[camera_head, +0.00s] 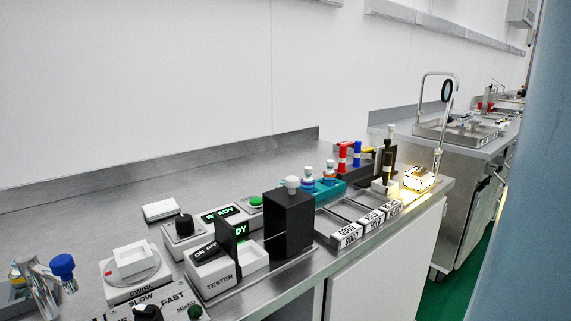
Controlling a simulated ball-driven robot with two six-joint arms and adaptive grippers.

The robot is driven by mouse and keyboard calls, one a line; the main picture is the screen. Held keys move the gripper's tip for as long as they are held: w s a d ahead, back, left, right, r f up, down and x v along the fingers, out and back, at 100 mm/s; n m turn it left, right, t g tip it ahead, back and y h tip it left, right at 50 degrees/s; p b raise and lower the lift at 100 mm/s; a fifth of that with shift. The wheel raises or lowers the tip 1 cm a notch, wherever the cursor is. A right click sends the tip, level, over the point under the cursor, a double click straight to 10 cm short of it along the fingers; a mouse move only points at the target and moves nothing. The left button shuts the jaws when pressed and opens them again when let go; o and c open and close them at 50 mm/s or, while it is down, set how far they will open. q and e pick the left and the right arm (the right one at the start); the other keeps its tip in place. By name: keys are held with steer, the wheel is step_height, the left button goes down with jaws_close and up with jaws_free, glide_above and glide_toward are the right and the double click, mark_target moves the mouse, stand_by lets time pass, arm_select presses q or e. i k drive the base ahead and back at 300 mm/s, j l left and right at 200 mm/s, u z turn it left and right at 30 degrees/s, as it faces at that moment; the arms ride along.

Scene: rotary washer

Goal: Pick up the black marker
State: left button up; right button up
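Several slim coloured items stand near the back right of the steel bench: a red one with a white band (342,157), a blue one (357,153) and a yellow one (368,149) partly hidden behind. To their right, a dark upright item (388,158) with a pale top stands at a small white block (382,187). It looks like the black marker, but it is too small to be certain. Neither of my grippers is in view.
A tall black box (289,222) stands in front of a teal rack (328,192). A tray with labelled compartments (346,236) lies along the front edge. A tester (212,270) and a swirl device (134,272) stand left. The back-left bench (90,210) is clear.

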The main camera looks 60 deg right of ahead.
mark_target(388, 155)
steer(key=z, duration=2.4)
steer(key=i, duration=0.05)
